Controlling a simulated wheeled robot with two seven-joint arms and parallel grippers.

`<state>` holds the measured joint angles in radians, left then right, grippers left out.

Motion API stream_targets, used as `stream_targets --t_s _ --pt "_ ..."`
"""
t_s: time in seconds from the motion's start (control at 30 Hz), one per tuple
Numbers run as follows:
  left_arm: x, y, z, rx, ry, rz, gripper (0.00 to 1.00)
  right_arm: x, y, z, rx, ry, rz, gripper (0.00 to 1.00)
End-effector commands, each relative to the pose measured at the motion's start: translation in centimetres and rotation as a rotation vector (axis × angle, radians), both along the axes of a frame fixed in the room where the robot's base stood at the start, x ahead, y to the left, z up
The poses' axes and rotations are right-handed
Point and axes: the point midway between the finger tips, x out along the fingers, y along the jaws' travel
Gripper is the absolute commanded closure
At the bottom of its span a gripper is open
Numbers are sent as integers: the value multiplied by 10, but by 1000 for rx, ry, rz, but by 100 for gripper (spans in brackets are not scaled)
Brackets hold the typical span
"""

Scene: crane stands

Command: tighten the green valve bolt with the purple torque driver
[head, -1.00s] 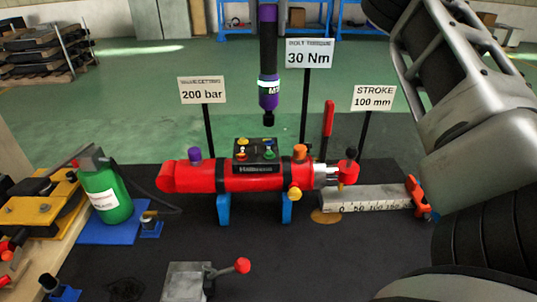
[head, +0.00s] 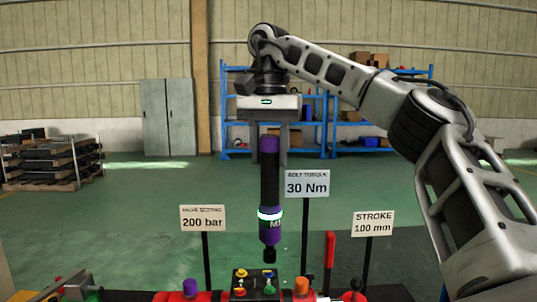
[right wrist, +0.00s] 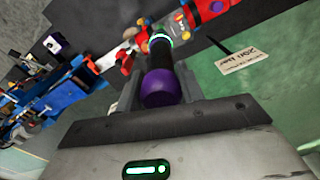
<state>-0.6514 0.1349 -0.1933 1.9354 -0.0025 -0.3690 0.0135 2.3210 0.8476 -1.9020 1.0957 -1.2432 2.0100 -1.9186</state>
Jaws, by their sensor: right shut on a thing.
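The purple torque driver (head: 270,195) hangs upright, with a black grip, a lit ring and a dark tip at its lower end. My right gripper (head: 269,150) is shut on its upper part. In the right wrist view, the driver's purple end cap (right wrist: 160,88) sits between the fingers (right wrist: 160,95). The green valve bolt (head: 270,290) is on a black block (head: 255,284) with red and yellow bolts, on top of the red cylinder (head: 206,297). The driver's tip is above the block, with a visible gap. My left gripper is out of view.
Sign posts flank the driver: "200 bar" (head: 203,218) at left, "30 Nm" (head: 307,184) close at right, and "STROKE 100 mm" (head: 373,224) farther right. A red lever (head: 330,262) stands upright right of the block. Blue shelves (head: 235,110) are far behind.

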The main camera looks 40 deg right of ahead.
Motion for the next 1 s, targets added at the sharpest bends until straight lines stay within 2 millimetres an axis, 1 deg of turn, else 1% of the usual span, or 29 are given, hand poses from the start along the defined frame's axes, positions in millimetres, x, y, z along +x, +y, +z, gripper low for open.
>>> stream_targets --t_s 0.27,0.47,1.0 --pt "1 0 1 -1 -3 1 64 0 0 1 1 -5 1 100" --pt "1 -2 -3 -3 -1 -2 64 0 0 -6 1 -4 1 100" --pt "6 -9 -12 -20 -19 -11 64 0 0 -48 1 -4 2 100"
